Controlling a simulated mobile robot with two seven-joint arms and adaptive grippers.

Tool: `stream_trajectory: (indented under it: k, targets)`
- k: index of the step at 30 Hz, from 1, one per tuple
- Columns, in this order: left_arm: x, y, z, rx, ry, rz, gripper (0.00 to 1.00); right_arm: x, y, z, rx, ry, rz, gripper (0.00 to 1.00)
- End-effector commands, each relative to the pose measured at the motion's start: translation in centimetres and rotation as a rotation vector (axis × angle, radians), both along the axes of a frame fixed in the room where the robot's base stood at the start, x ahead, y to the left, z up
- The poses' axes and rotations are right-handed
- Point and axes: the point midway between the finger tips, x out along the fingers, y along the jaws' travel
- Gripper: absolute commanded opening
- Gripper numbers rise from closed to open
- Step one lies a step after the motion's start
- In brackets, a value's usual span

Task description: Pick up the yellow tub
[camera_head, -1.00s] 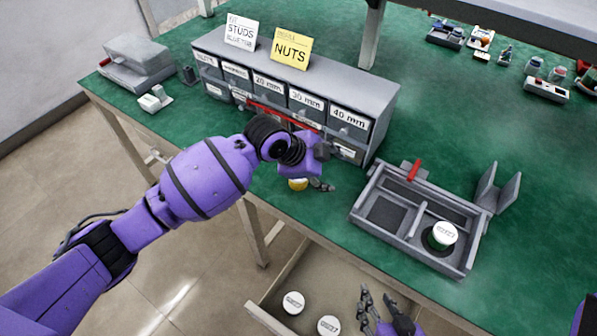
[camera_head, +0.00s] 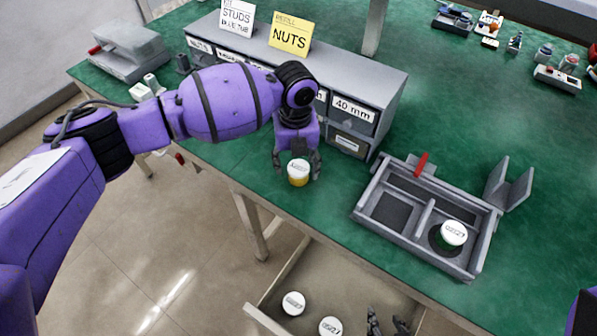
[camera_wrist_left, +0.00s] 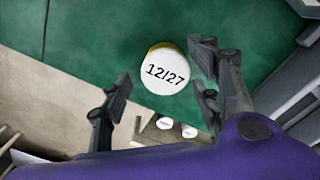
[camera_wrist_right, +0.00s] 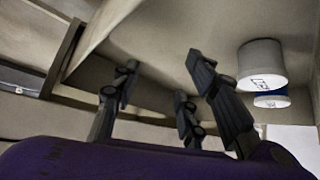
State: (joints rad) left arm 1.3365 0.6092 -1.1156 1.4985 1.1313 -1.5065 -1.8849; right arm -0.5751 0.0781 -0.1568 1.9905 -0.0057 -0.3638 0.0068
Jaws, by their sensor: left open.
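The yellow tub (camera_head: 298,179) stands on the green bench near its front edge, its white lid up. The left wrist view shows this lid (camera_wrist_left: 164,72), marked 12/27, with a little yellow at its rim. My left gripper (camera_head: 297,170) is open and points down at the tub, with a finger to either side of it. I cannot tell whether the fingers touch it. My right gripper (camera_head: 388,326) is open and empty, low over the drawer; its spread fingers (camera_wrist_right: 160,90) show in the right wrist view.
A grey tray (camera_head: 362,207) holds a white-lidded tub (camera_head: 454,233) in its right compartment. The open drawer (camera_head: 266,318) below holds white-lidded tubs (camera_head: 293,303). The labelled drawer cabinet (camera_head: 385,88) stands close behind my left gripper.

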Motion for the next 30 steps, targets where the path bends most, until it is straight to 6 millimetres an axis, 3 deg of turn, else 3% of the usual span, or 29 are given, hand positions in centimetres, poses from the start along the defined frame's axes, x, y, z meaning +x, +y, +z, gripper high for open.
stream_trajectory:
  k: [6,14,25,30]
  targets:
    - [-0.1,-0.1,-2.9,0.0,0.001,0.001,0.57,0.1,0.0,0.1,0.001,-0.002,-0.001,0.4]
    - [0.0,-0.1,-3.2,-0.001,0.0,0.001,0.57,0.0,0.0,0.1,0.001,-0.002,-0.001,0.4]
    - [0.0,-0.1,-3.1,-0.001,0.0,0.001,0.11,0.0,0.0,0.1,0.001,-0.001,-0.001,0.4]
    - [0.0,-0.1,-3.1,-0.001,0.0,0.001,0.1,0.0,0.0,0.1,0.001,-0.001,-0.001,0.4]
